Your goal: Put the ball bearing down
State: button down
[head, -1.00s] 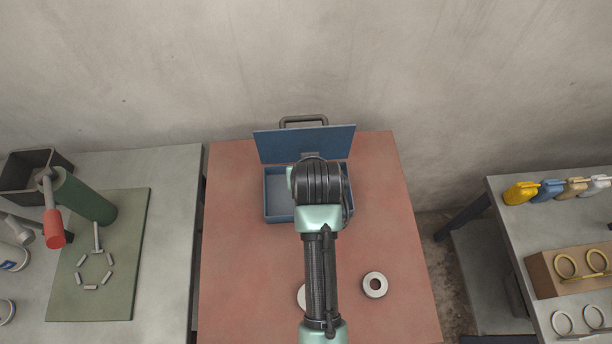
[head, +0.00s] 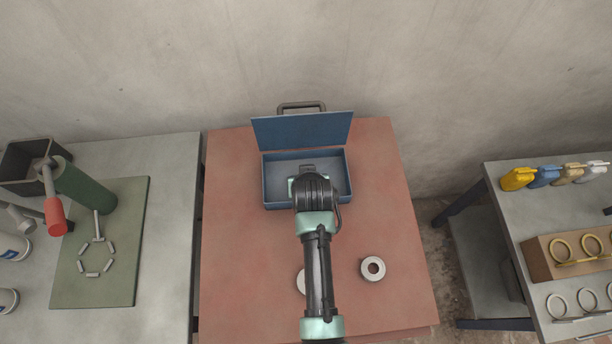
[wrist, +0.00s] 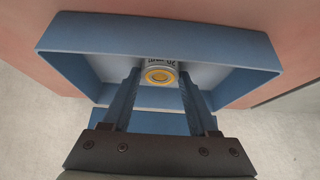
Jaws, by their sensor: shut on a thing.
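My gripper (wrist: 160,80) is shut on the ball bearing (wrist: 160,74), a small pale cylinder with dark lettering on its side and a yellow-orange ring on its end face. The fingers sit on either side of it. In the wrist view it is over the inside of the open blue box (wrist: 160,36). I cannot tell whether it touches the floor of the box. In the head view the blue box (head: 270,185) stands on the red table with its lid raised, and my wrist hides the gripper and bearing.
A pale ring (head: 373,268) lies on the red table (head: 240,260) right of my arm; another (head: 301,282) is partly hidden by the arm. The raised lid (head: 302,131) stands at the back, near the wall. Grey tables stand at left and right.

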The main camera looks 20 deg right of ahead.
jog(key=shift+c, duration=0.8)
grip_release()
